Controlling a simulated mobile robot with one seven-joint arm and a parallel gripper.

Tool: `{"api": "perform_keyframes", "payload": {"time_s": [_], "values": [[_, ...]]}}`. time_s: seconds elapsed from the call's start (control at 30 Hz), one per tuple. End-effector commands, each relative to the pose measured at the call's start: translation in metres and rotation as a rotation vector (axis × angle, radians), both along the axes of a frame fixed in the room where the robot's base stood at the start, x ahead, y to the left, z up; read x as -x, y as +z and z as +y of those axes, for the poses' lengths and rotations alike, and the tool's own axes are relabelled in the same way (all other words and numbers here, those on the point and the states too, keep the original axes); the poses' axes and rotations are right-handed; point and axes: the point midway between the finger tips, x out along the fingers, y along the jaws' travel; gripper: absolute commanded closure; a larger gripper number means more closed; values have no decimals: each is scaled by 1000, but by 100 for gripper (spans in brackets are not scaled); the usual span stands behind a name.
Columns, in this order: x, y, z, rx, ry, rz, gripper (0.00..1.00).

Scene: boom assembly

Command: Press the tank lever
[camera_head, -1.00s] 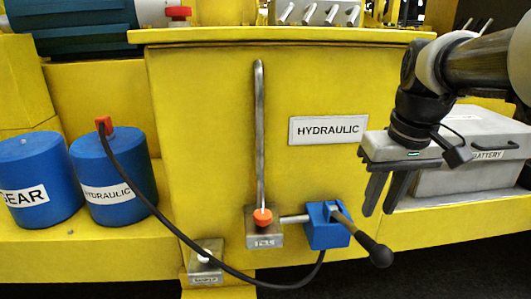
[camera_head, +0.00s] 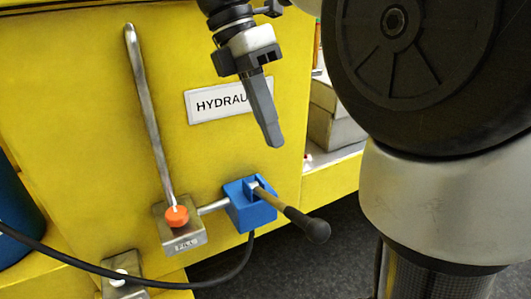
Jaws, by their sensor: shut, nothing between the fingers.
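The tank lever (camera_head: 285,210) is a brass-coloured rod with a black knob. It sticks out to the lower right from a blue block (camera_head: 244,205) at the front of the yellow hydraulic tank (camera_head: 75,95). My gripper (camera_head: 272,142) points down in front of the tank, over the right part of the HYDRAULIC label (camera_head: 207,105). Its fingers look closed together, seen edge-on, with nothing held. The fingertips are above the blue block and lever in the picture, apart from them.
A metal block with an orange knob (camera_head: 176,216) and an upright grey pipe (camera_head: 148,110) stand left of the lever. A black hose (camera_head: 120,272) runs below. A blue canister (camera_head: 18,215) is at the left edge. A grey box (camera_head: 335,112) is partly hidden behind my arm.

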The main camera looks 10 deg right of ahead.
Motion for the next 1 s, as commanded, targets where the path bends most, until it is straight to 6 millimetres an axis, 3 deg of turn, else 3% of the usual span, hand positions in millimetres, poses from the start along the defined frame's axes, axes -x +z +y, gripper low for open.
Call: {"api": "perform_keyframes", "payload": {"time_s": [0.3, 0.47, 1.0], "values": [[0, -1, 0, -1, 3, 2, 100], [3, -12, -4, 0, 2, 3, 100], [31, -109, -34, 0, 0, 2, 100]]}}
